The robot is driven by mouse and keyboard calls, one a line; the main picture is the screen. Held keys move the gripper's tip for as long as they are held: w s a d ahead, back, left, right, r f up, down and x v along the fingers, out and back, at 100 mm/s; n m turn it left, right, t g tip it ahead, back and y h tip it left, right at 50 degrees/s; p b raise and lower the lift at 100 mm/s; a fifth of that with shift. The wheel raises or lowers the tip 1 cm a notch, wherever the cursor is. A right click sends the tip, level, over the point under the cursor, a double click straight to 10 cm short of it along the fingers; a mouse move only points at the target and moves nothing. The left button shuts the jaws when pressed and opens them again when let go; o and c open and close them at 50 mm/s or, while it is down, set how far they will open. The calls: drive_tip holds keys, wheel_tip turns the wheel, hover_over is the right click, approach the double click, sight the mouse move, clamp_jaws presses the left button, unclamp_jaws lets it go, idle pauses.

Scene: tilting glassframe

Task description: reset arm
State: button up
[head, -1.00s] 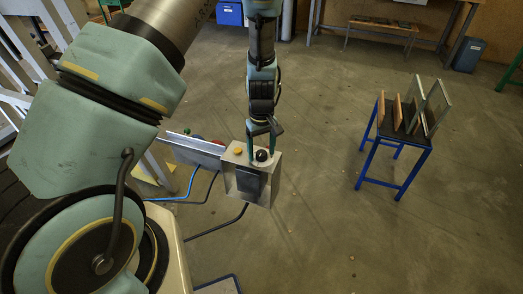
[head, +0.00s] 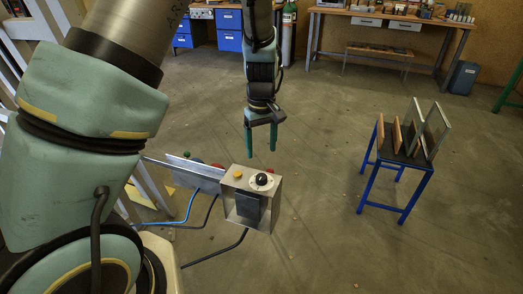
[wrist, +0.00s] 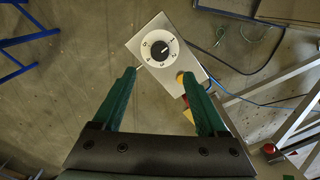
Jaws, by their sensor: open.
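My gripper (head: 261,142) is open and empty, pointing down above and behind the control box. Its two green fingers also show spread apart in the wrist view (wrist: 162,95). The metal control box (head: 238,206) has a black rotary knob (head: 262,179) and an orange button (head: 237,174) on top. In the wrist view the knob (wrist: 159,48) sits on a white numbered dial beyond the fingertips. The fingers are apart from the knob in the head view.
A blue-legged stand (head: 397,184) holds several upright panels at the right. Blue drawers (head: 229,30) and a workbench (head: 380,17) stand at the back. Cables (head: 215,257) run from the box. The floor between box and stand is clear.

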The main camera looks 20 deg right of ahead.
drive_tip(key=a+r, duration=0.4)
drive_tip(key=a, duration=0.7)
drive_tip(key=a+r+m, duration=0.1)
drive_tip(key=a+r, duration=0.3)
drive_tip(key=a, duration=0.7)
drive_tip(key=shift+a+r+t+h, duration=0.3)
drive_tip(key=shift+a+r+t, duration=0.05)
drive_tip(key=shift+a+t, duration=0.05)
drive_tip(key=shift+m+t, duration=0.4)
drive_tip(key=s+a, duration=0.1)
drive_tip(key=a, duration=0.1)
drive_tip(key=s+a+r, duration=0.1)
drive_tip(key=a, duration=0.2)
drive_tip(key=s+a, duration=0.2)
drive_tip(key=shift+a+r, duration=0.25)
drive_tip(key=shift+r, duration=0.15)
drive_tip(key=shift+c, duration=0.2)
